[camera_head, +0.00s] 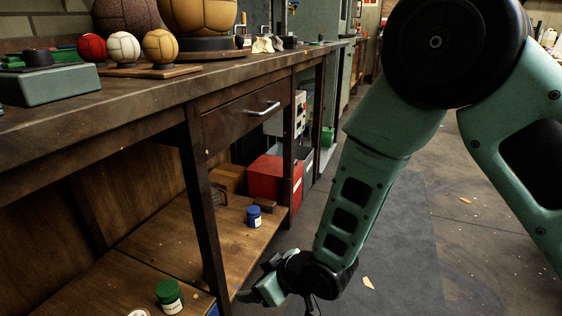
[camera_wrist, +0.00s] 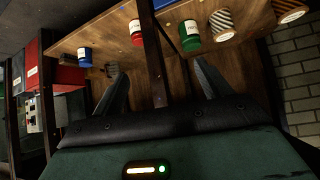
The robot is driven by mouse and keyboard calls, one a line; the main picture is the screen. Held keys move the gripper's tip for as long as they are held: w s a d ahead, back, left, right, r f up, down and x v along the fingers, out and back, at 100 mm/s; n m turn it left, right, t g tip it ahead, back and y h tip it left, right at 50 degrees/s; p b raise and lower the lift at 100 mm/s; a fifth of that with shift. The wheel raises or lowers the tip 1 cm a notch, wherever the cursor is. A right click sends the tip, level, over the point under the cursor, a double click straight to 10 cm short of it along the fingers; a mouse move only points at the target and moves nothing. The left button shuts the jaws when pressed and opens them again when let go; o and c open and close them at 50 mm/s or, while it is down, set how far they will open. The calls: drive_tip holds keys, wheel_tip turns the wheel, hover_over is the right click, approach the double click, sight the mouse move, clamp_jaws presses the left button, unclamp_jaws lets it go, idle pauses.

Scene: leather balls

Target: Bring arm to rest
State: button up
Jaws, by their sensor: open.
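My arm reaches down from the upper right in the head view, in front of the wooden workbench (camera_head: 150,100). My gripper (camera_head: 256,282) is low, beside the front edge of the bench's lower shelf (camera_head: 190,240). In the wrist view my gripper (camera_wrist: 160,82) has its two fingers spread apart with nothing held between them. A bench leg (camera_wrist: 152,55) shows beyond and between the fingers there. Whether the fingers touch the leg or shelf I cannot tell.
A blue jar (camera_head: 254,217) and a green jar (camera_head: 169,296) stand on the lower shelf. A red box (camera_head: 268,178) sits further back. Leather balls (camera_head: 124,47) rest on the benchtop. The floor (camera_head: 440,240) to the right is open, with small scraps.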

drive_tip(key=s+d+r+m+g+h+p, duration=0.25)
drive_tip(key=s+d+r+g+h, duration=0.35)
drive_tip(key=s+d+r, duration=1.35)
wheel_tip(320, 180, up, 37)
drive_tip(key=s+h+p, duration=0.1)
drive_tip(key=p, duration=3.6)
drive_tip(key=shift+a+m+t, duration=0.35)
drive_tip(key=shift+m+t, duration=0.05)
drive_tip(key=shift+m, duration=0.05)
